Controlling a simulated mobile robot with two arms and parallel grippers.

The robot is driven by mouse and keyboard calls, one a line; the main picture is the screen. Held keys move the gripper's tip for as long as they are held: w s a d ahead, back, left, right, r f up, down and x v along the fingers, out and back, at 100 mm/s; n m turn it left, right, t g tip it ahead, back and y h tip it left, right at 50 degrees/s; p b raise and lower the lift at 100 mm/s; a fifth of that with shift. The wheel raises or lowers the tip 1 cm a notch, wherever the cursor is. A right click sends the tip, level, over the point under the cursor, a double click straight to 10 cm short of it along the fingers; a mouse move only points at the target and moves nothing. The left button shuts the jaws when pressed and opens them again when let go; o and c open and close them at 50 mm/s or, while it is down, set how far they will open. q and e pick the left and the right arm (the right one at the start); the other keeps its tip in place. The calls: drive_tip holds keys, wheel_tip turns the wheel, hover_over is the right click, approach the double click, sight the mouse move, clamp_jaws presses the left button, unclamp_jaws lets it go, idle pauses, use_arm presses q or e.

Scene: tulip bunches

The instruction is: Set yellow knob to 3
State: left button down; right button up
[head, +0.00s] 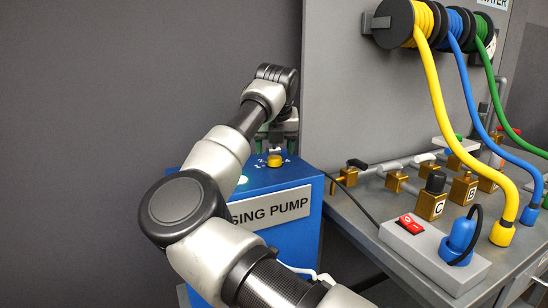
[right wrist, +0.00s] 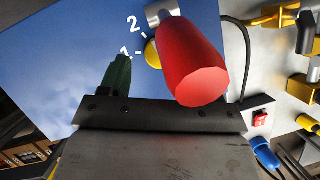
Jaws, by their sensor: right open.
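In the right wrist view one green finger (right wrist: 118,76) is left of the knob (right wrist: 152,52), which shows only partly beside the 1 and 2. A red cylinder (right wrist: 190,65) hides the rest of the knob and the other finger. The knob's setting cannot be read. My left gripper is not in view.
A grey bench (head: 365,222) on the right holds brass valves (head: 431,206) and a power strip (head: 424,243) with a red switch and blue plug. Yellow, blue and green hoses hang from reels (head: 396,22). A dark cable runs between pump and bench.

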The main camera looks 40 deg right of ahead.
sight(275, 158)
drive_tip(key=x, duration=0.3)
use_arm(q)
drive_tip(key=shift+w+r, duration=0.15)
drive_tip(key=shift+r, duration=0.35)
use_arm(e)
drive_tip(key=c, duration=0.9)
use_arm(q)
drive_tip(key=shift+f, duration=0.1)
